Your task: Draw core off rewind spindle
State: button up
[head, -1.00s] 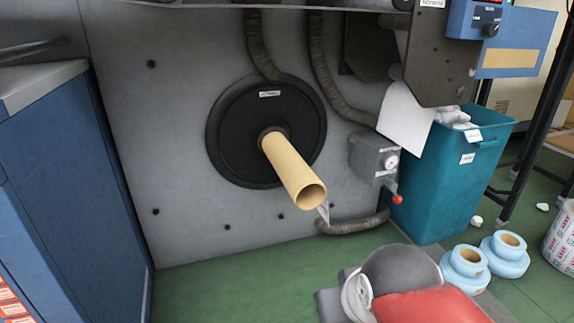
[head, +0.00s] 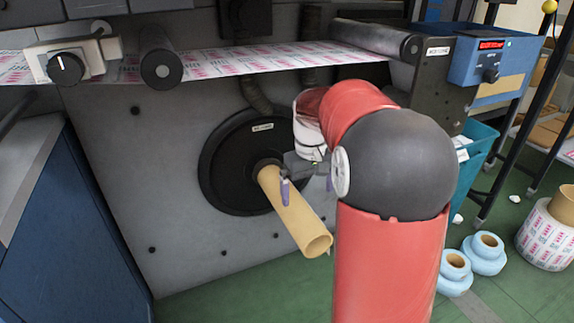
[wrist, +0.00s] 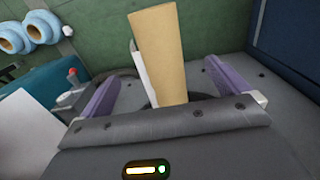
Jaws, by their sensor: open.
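The core (head: 293,212) is a tan cardboard tube. It sticks out from the black round flange (head: 226,165) on the grey machine panel, its open end toward me and a little down to the right. The spindle inside it is hidden. My gripper (head: 307,184) is at the core's inner part, near the flange, with my red arm reaching in from the right. In the wrist view the core (wrist: 160,55) stands between the two purple fingers of my gripper (wrist: 158,88). The fingers are open, with a gap on each side of the core.
A printed web (head: 250,62) runs across rollers above the flange. A blue cabinet (head: 75,230) stands at the left. A teal bin (head: 478,150), blue rolls (head: 487,253) and a printed roll (head: 546,240) are at the right. The green floor below the core is clear.

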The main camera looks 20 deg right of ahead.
aim_at(307, 217)
jog(key=shift+w+d, duration=0.1)
jog(key=shift+w, duration=0.15)
notch_tip(307, 217, down, 8)
jog(key=b, duration=0.7)
jog(key=shift+s+r, duration=0.1)
jog(key=shift+r, duration=0.1)
jog(key=shift+f+b, duration=1.4)
jog(key=shift+f, duration=1.3)
jog(key=c, duration=1.3)
jog(key=shift+r+p, duration=0.25)
jog(key=shift+p, duration=0.1)
